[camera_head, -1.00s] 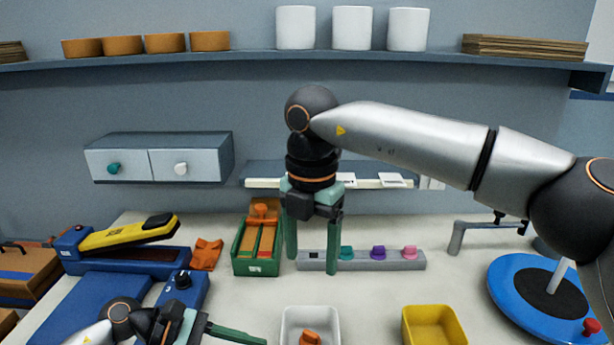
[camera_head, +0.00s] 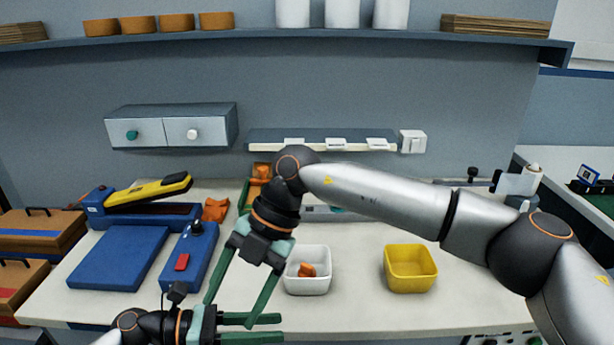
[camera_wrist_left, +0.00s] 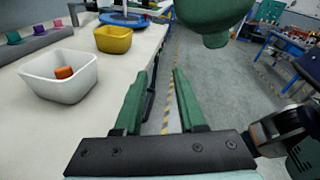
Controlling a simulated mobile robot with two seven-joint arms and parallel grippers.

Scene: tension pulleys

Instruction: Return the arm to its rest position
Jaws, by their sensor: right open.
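My right arm (camera_head: 385,198) comes in from the right and reaches across the table. Its green-fingered right gripper (camera_head: 238,309) points down and is open and empty, left of the white bin, near the table's front edge. My left gripper (camera_head: 281,329) is low at the front edge, fingers pointing right. In the left wrist view the left gripper (camera_wrist_left: 166,68) has a clear gap between its fingers and holds nothing. A large green part, probably a finger of my right gripper, hangs close above it there. The two grippers appear very close; I cannot tell whether they touch.
The white bin (camera_head: 307,254) holds an orange piece (camera_head: 306,270); the yellow bin (camera_head: 411,268) stands to its right. A blue device with a yellow lever (camera_head: 150,190) is at left. My right arm partly hides the peg rail. The floor (camera_wrist_left: 210,85) beside the table is clear.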

